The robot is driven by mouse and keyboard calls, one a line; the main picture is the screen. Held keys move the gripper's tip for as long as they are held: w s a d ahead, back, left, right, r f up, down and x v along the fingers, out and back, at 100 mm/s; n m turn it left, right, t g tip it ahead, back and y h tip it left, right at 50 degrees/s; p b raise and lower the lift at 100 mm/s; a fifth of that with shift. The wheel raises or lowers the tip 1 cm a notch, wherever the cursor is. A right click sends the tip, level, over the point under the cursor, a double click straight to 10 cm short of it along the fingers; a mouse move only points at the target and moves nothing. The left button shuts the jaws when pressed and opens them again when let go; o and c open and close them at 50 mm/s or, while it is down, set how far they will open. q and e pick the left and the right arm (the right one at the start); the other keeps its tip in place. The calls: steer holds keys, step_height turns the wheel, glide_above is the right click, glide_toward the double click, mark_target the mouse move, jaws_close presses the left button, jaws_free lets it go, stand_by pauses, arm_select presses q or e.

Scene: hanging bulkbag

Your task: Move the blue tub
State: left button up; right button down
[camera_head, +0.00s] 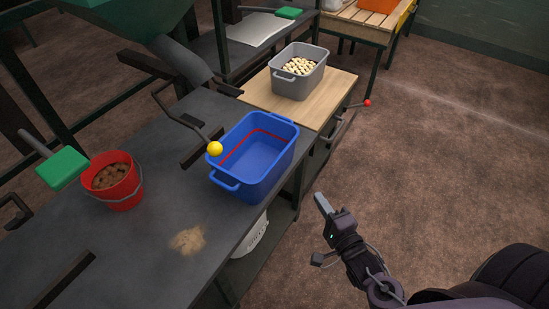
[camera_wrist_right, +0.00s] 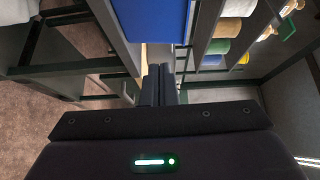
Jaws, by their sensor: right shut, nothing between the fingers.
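The blue tub (camera_head: 258,160) stands on the dark bench, near its right edge. It looks empty, has a red line around its inside and handles at its ends. My right gripper (camera_head: 319,200) is right of the tub, apart from it, out past the bench edge over the floor. Its fingers are shut and empty; they also show in the right wrist view (camera_wrist_right: 158,72). A blue surface (camera_wrist_right: 150,20), likely the tub, fills the top middle of that view. My left gripper is not in view.
A red bucket (camera_head: 124,196) with brown contents stands left on the bench (camera_head: 140,255). A yellow-knobbed lever (camera_head: 215,149) reaches close to the tub's left rim. Behind, a grey tub (camera_head: 299,84) with pale pieces sits on a wooden board (camera_head: 262,97). Floor at right is clear.

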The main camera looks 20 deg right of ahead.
glide_toward(284, 159)
steer(key=w+d, duration=0.3)
steer(key=w+a, duration=0.2)
steer(key=shift+w+a+f, duration=0.1)
steer(key=shift+w+a, duration=0.2)
steer(key=shift+a, duration=0.1)
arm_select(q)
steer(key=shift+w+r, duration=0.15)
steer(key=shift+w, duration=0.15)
arm_select(e)
steer(key=shift+w+a, duration=0.25)
steer(key=shift+a, duration=0.1)
